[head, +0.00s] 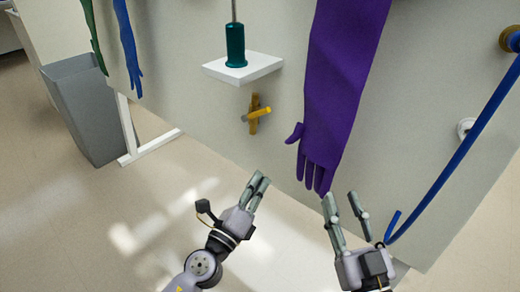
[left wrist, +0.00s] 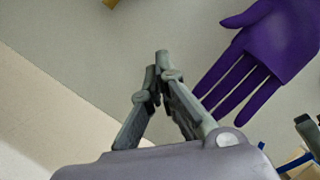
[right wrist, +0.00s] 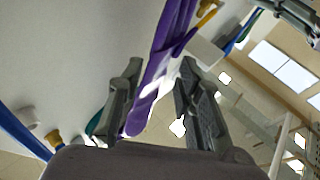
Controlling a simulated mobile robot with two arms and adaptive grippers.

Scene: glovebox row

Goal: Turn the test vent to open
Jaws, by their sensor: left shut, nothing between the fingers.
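The test vent appears to be the yellow valve (head: 254,113) on the pale panel, below a small white shelf. Its handle looks crosswise to its body. A yellow piece at the top edge of the left wrist view (left wrist: 110,3) may be part of it. My left gripper (head: 259,181) is below the valve and apart from it, its fingers together and empty.
The purple glove (head: 337,85) hangs from the panel, right of the valve. A teal bottle (head: 235,45) stands on the white shelf (head: 258,67). A blue hose (head: 455,150) runs down at the right. A grey bin (head: 85,108) stands at the left. The floor below is clear.

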